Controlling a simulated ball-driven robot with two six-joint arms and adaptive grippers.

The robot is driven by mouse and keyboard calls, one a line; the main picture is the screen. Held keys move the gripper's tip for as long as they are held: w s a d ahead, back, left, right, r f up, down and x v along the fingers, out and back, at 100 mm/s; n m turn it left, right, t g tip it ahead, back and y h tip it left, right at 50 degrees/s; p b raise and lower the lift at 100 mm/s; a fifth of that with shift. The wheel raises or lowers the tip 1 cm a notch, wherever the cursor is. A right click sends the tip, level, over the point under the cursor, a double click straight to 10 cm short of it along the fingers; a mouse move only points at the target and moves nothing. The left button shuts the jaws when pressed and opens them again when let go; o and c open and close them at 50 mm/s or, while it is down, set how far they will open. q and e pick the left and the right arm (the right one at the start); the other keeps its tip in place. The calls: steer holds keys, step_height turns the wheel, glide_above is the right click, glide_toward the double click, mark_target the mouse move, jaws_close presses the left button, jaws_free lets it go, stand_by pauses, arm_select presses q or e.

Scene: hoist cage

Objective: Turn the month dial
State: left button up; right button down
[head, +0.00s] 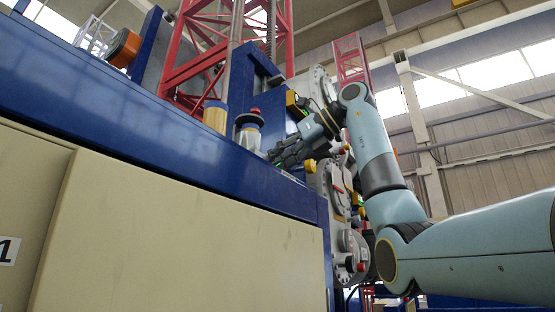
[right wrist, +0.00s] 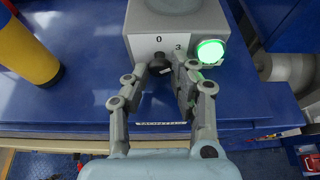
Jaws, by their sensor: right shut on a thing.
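The knob's pointer direction is hard to make out. In the head view my right gripper (head: 284,157) reaches to the grey box (head: 249,137) from the right, and its fingers hide the knob. My left gripper is in neither view.
A green lamp (right wrist: 210,51) glows right of the knob. The box stands on a blue ledge (right wrist: 75,95), near its front edge. A yellow cylinder (right wrist: 25,50) stands to the left. A grey panel with round fittings (head: 340,187) stands close by the arm.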

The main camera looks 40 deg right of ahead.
steer(key=n+h, duration=0.1)
steer(key=n, duration=0.1)
steer(key=n+t+h, duration=0.1)
steer(key=shift+s+a+n+t, duration=0.1)
steer(key=shift+a+n+t, duration=0.1)
steer(key=shift+n+t, duration=0.15)
steer(key=n+t+h, duration=0.1)
steer(key=n, duration=0.1)
steer(key=n+h, duration=0.1)
steer(key=n, duration=0.1)
steer(key=shift+a+f+n+t, duration=0.1)
steer(key=shift+n+t, duration=0.15)
steer(key=shift+t, duration=0.1)
stand_by(0.4)
steer(key=c, duration=1.1)
jaws_free()
steer(key=shift+s, duration=0.2)
steer(key=s, duration=0.2)
steer(key=s+r, duration=0.1)
steer(key=s, duration=0.4)
steer(key=shift+s+r, duration=0.15)
steer(key=shift+s, duration=0.1)
